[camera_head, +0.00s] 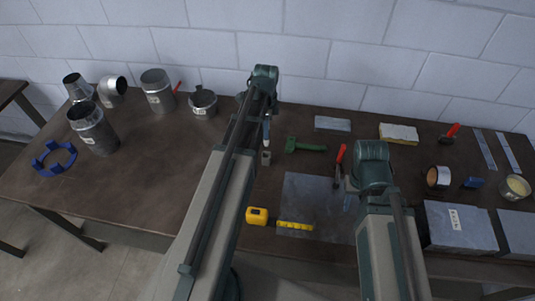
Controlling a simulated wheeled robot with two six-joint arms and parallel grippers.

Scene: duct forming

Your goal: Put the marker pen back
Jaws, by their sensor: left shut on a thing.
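My left arm reaches up the middle to the back of the table. Its gripper (266,142) hangs under the wrist and is largely hidden by the arm. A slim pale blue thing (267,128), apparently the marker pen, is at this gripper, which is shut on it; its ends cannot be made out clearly. A small grey block-like thing (266,158) shows just below. A metal cup (203,102) with a dark item at its rim stands left of the left wrist. My right arm is over the right of the grey sheet (305,198); its wrist hides its fingers.
Metal duct pieces (93,128) and a blue ring (54,158) stand at the left. A green-handled tool (305,146), red-handled snips (340,160) and a yellow tape measure (257,216) lie near the sheet. Grey boxes (459,228) stand at right. Table left of centre is clear.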

